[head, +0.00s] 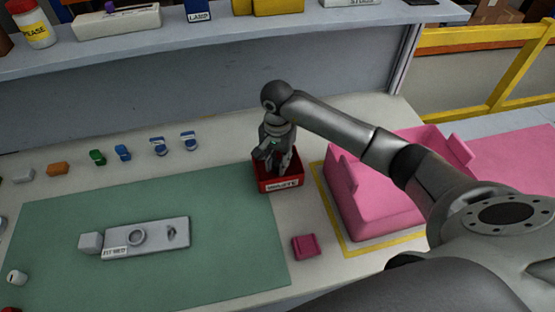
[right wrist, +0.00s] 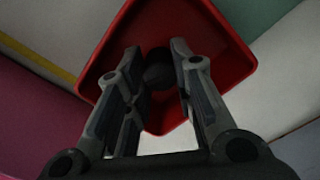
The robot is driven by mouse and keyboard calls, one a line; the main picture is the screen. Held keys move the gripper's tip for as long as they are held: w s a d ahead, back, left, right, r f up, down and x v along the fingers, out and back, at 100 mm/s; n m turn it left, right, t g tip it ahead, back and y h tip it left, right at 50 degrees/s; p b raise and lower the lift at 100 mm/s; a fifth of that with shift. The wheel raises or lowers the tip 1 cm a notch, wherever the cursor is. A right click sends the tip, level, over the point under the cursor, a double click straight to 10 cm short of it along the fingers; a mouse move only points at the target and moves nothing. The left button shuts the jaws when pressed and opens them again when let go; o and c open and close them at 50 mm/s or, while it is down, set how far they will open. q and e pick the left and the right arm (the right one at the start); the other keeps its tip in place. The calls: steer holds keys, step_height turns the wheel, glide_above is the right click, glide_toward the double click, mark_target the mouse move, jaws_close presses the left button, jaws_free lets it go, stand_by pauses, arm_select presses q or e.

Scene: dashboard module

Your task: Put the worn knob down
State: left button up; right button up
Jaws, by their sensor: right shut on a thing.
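My right gripper (head: 277,168) points down into the small red bin (head: 279,185), which has a white label on its front. In the right wrist view the gripper's fingers (right wrist: 158,58) are shut on a dark round knob (right wrist: 158,75), taken to be the worn knob. The knob is inside the outline of the red bin (right wrist: 222,62); whether it touches the bin floor I cannot tell. In the head view the knob is hidden by the gripper and bin wall. My left gripper is not in view.
A grey module (head: 158,249) with a ring and a small slot lies on the green mat (head: 225,265). Blue, green, orange and white small parts stand along the back. A pink crate (head: 372,215) stands right of the bin, a small pink tray (head: 305,246) in front.

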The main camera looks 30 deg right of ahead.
steer(key=shift+f, duration=0.45)
steer(key=shift+f, duration=0.1)
steer(key=shift+f+b, duration=0.35)
steer(key=shift+b, duration=0.15)
steer(key=o, duration=1)
steer(key=shift+r, duration=0.15)
